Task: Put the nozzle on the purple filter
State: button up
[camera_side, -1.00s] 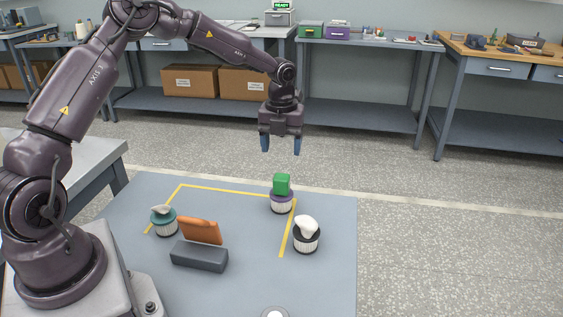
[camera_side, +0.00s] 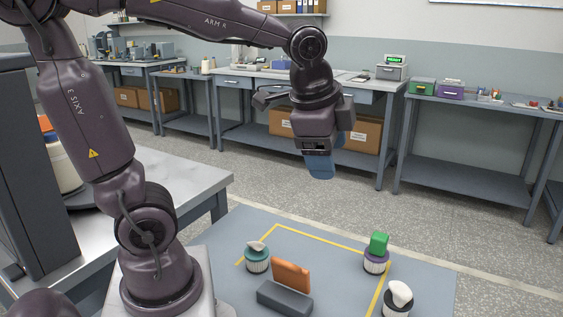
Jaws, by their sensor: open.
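The purple filter (camera_side: 376,266) is a short pleated white cylinder with a purple top, on the grey-blue mat. A green block (camera_side: 379,243) sits on top of it. No part is plainly a nozzle. An orange piece (camera_side: 291,274) stands against a dark grey block (camera_side: 284,297). A white rounded piece (camera_side: 399,293) sits on a black-topped filter (camera_side: 396,306), and a pale piece (camera_side: 257,246) on a teal-topped filter (camera_side: 257,262). My gripper (camera_side: 320,168) is open and empty, high above and behind the mat, its blue fingers overlapping in this view.
The mat (camera_side: 335,297) carries a yellow line (camera_side: 325,246) around part of the work area. Room between the orange piece and the purple filter is clear. Benches with boxes stand well behind; a grey table (camera_side: 160,195) is at the left.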

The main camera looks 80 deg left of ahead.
jog(key=s+d+n+t+h, duration=0.1)
jog(key=s+d+n+t, duration=0.1)
jog(key=s+n, duration=0.5)
jog(key=shift+s+f+n+h, duration=0.25)
jog(key=shift+s+n+h, duration=0.05)
jog(key=shift+s+h, duration=0.15)
dwell(0.6)
